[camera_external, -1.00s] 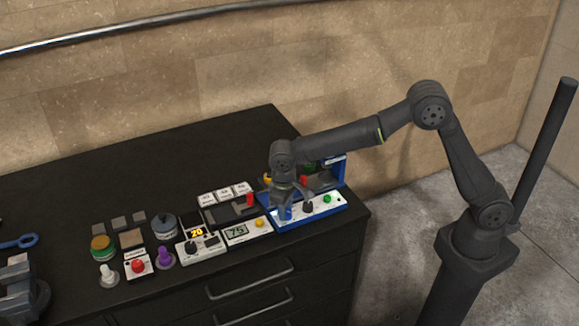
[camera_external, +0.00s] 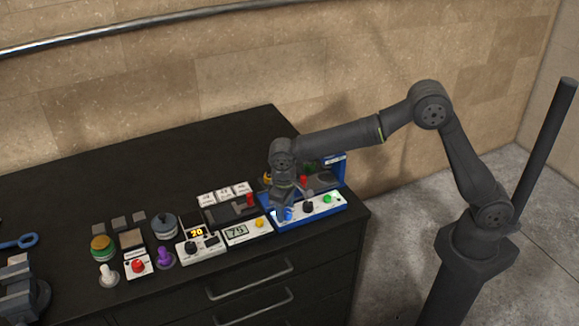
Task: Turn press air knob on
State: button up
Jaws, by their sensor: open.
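The blue press (camera_external: 341,172) stands at the right end of the black bench. Its white front panel (camera_external: 318,211) carries a black knob (camera_external: 308,207), a green button (camera_external: 327,198) and a blue control (camera_external: 288,214) at the left. The pictures do not show which control is the air knob. My gripper (camera_external: 281,204) points down over the panel's left end, open, close to the blue control and left of the black knob. It hides part of the panel. Whether the fingers touch the blue control cannot be told.
A timer box (camera_external: 200,244) with a black knob is further left. A red-topped lever (camera_external: 250,199) stands behind. The bench's back left is clear.

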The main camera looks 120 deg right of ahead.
notch_tip(320, 180, up, 17)
jog(key=shift+w+a, duration=0.35)
jog(key=shift+w, duration=0.05)
jog(key=shift+f, duration=0.15)
jog(key=f, duration=1.7)
jog(key=shift+s+d+f, duration=0.15)
jog(key=shift+s+d, duration=0.2)
jog(key=shift+s, duration=0.05)
jog(key=shift+f, duration=0.1)
jog(key=shift+n, duration=0.7)
jog(key=n, duration=0.6)
jog(key=shift+a, duration=0.1)
jog(key=n, duration=0.4)
jog(key=shift+n+t, duration=0.3)
jog(key=shift+n, duration=0.1)
jog(key=shift+s+a+n, duration=0.1)
jog(key=shift+n, duration=2)
